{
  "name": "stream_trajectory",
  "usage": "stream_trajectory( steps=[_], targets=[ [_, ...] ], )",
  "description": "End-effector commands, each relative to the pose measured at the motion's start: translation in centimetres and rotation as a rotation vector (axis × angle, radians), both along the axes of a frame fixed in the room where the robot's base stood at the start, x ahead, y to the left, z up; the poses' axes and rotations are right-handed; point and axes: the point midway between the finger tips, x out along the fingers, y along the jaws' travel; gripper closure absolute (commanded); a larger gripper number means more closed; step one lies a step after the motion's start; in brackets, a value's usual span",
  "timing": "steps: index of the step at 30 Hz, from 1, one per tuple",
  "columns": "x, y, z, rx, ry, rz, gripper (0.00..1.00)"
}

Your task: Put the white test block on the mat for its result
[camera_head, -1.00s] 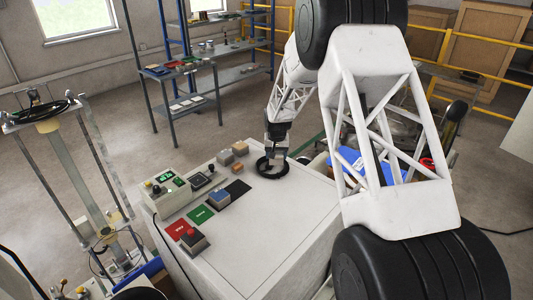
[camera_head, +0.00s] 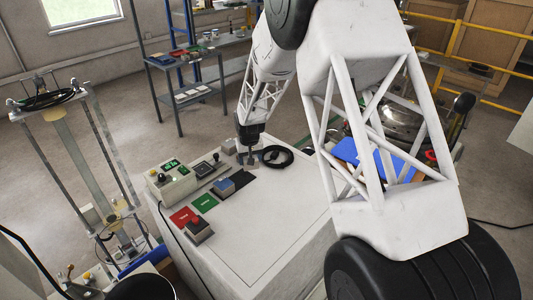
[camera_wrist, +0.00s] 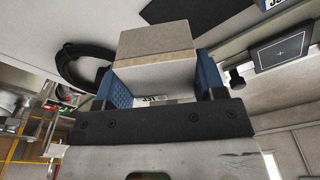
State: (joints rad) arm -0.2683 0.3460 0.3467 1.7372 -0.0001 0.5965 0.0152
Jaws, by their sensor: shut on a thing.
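My gripper (camera_head: 250,160) is low over the back of the white table, beside the small blocks. In the wrist view its blue fingers (camera_wrist: 160,88) are shut on a pale block (camera_wrist: 155,45) with a grey-beige face, an off-white side and a dark-printed label at its lower end. In the head view the gripper mostly hides this block, and I cannot tell whether it touches the table. A red mat (camera_head: 182,215), a green mat (camera_head: 205,203) and a black mat (camera_head: 243,178) lie in a row.
A tester with green displays (camera_head: 170,182) stands at the table's left edge. A black cable coil (camera_head: 279,156) lies right of the gripper. Another pale block (camera_head: 229,146) stands behind. The table's front right is clear.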

Motion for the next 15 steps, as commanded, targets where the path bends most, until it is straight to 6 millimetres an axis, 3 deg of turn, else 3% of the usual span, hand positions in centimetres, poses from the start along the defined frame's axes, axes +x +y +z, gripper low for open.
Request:
stream_trajectory(
  steps=[3,15],
  targets=[
    [-2.1,3.3,0.3,0.001,-0.001,0.087,0.78],
    [-9.2,12.4,0.8,0.002,-0.004,0.370,0.78]
  ],
)
